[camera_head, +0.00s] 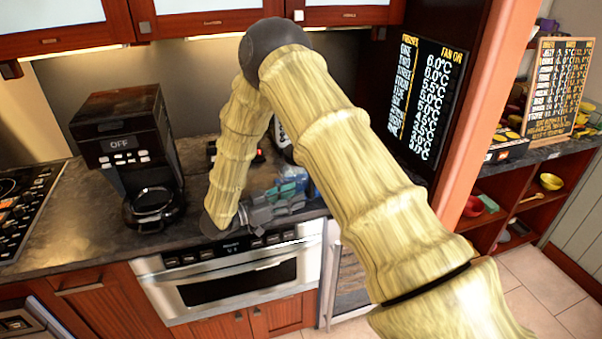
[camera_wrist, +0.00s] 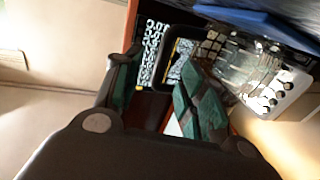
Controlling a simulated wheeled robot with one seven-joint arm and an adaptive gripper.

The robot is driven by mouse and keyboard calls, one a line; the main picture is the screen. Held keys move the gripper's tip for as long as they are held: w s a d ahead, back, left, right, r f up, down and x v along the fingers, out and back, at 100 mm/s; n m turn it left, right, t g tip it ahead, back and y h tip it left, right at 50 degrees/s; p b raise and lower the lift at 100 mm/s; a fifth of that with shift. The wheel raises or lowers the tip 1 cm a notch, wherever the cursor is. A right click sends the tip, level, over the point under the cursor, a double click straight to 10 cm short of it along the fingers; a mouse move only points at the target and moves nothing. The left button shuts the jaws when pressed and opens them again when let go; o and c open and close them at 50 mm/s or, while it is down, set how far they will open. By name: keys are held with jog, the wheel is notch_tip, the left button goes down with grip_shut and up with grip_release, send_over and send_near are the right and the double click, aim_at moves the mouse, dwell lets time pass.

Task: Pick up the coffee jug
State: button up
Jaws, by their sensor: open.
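The coffee jug (camera_head: 152,207) is dark and sits in the base of the black coffee maker (camera_head: 125,145), at the left of the counter in the head view. My gripper (camera_head: 298,190) is over the counter, well to the right of the jug, with its fingers pointing right, away from the coffee maker. In the wrist view my gripper (camera_wrist: 165,92) has its two teal-padded fingers spread apart, and I see nothing held between them. I cannot make out the jug in the wrist view.
A stove (camera_head: 20,205) lies left of the coffee maker. The microwave drawer (camera_head: 235,278) is shut below the counter (camera_head: 80,225). A dark bottle (camera_head: 282,140) stands behind my arm. Cabinets (camera_head: 200,22) hang above. An orange-edged partition (camera_head: 490,120) stands at the right.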

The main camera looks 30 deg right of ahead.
aim_at(311, 196)
jog(key=shift+w+d+f+p, duration=0.15)
jog(key=shift+w+d+p, duration=0.1)
jog(key=shift+d, duration=0.4)
jog(key=shift+w+d+f+p, duration=0.15)
jog(key=shift+w+d, duration=0.1)
jog(key=shift+d, duration=0.35)
jog(key=shift+s+d+r+p, duration=0.3)
jog(key=shift+d+p, duration=0.2)
jog(key=shift+d, duration=0.1)
jog(key=shift+s+d+r+p, duration=0.3)
jog(key=shift+d+p, duration=0.2)
jog(key=shift+d, duration=0.1)
jog(key=shift+w+d+f+p, duration=0.1)
jog(key=shift+d+f+p, duration=0.15)
jog(key=shift+d, duration=0.35)
jog(key=shift+w+d+f+p, duration=0.1)
jog(key=shift+d+f+p, duration=0.1)
jog(key=shift+d, duration=0.35)
jog(key=shift+s, duration=0.15)
grip_shut()
